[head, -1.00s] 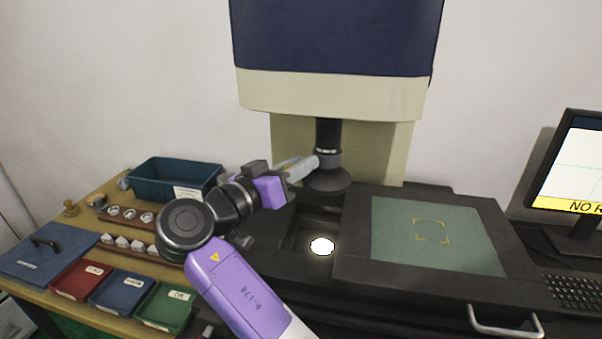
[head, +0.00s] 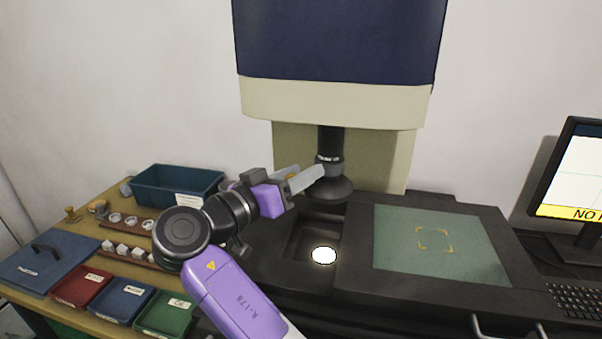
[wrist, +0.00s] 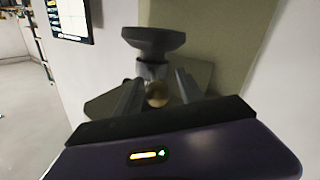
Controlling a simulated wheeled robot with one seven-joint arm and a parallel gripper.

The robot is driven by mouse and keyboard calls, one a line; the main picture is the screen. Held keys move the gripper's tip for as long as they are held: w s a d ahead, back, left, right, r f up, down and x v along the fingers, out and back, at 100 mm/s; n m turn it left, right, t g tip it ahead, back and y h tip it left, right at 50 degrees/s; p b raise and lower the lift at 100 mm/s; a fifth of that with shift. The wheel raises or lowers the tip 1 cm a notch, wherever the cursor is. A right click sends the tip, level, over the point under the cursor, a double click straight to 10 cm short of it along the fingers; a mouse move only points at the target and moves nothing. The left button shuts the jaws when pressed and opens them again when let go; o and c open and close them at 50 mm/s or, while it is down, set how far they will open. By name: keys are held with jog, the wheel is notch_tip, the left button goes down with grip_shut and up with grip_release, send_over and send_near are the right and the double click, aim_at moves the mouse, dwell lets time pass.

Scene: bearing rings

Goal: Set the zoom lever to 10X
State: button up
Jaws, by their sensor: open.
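The zoom lens (head: 330,160) hangs as a dark column with a flared lower end under the machine's head; it also shows in the wrist view (wrist: 153,40). My gripper (head: 306,178) is at the left side of the lens, its pale fingers pointing toward it. In the wrist view my gripper (wrist: 158,88) is open, with a round tan knob (wrist: 157,95), seemingly the end of the zoom lever, between its fingers. I cannot tell whether the fingers touch it. Scale marks on the lens ring are too small to read.
A lit round spot (head: 324,255) glows below the lens, beside the green stage plate (head: 470,260). A monitor (head: 572,175) stands at right. A teal bin (head: 170,185) and small coloured trays (head: 122,298) are on the bench at left.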

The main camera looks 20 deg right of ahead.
jog(key=v, duration=0.7)
jog(key=shift+a+b, duration=0.15)
jog(key=shift+b, duration=0.2)
jog(key=shift+s, duration=0.1)
